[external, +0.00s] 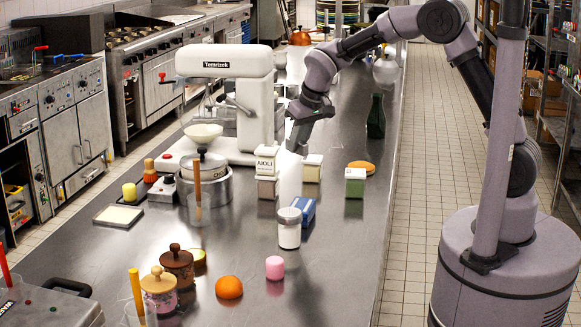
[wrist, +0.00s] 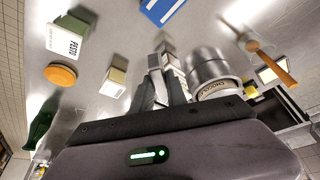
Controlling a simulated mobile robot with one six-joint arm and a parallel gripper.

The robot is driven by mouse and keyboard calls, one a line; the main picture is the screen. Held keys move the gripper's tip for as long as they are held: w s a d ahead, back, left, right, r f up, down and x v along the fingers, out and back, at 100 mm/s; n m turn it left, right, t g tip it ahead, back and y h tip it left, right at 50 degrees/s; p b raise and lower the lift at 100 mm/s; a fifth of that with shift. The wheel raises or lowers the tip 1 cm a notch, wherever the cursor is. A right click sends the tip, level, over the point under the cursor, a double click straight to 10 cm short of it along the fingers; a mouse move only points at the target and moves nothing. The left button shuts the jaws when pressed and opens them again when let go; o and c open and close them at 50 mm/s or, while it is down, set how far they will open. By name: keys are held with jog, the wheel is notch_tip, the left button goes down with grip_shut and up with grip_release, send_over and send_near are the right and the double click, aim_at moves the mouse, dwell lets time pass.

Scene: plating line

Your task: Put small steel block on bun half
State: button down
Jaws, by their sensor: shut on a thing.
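My gripper (external: 299,146) hangs over the middle of the steel counter, between labelled tubs. In the wrist view my gripper (wrist: 165,78) is shut on a grey block-like thing, taken as the small steel block. The fingers and nearby tubs overlap it, so its outline is unclear, and I cannot make it out in the external view. The bun half (external: 362,167), a flat orange-brown round, lies on the counter right of my gripper. It also shows at the left of the wrist view (wrist: 61,75), apart from my gripper, with nothing on top.
The AIOLI tub (external: 267,160) stands left of my gripper and a pale-lidded tub (external: 312,168) to the right. A green tub (external: 355,183) stands near the bun half, a dark green bottle (external: 376,116) behind it. A blue box (external: 304,212) and steel pot (external: 212,188) stand nearby.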

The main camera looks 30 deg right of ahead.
jog(key=s+d+m+h, duration=0.1)
jog(key=s+d+m, duration=0.2)
jog(key=d, duration=1.1)
jog(key=s+d+m+h, duration=0.1)
jog(key=s+d+m, duration=0.15)
jog(key=d, duration=1.15)
jog(key=b, duration=0.1)
send_over(360, 162)
jog(key=s, duration=0.2)
jog(key=shift+m, duration=0.25)
jog(key=f, duration=0.9)
jog(key=shift+w+a+f, duration=0.1)
jog(key=shift+a+f, duration=0.1)
jog(key=shift+a, duration=0.1)
notch_tip(360, 162, down, 3)
jog(key=shift+g+b, duration=0.3)
jog(key=shift+b, duration=0.45)
jog(key=shift+w+f, duration=0.15)
jog(key=shift+f, duration=0.2)
jog(key=shift+r, duration=0.15)
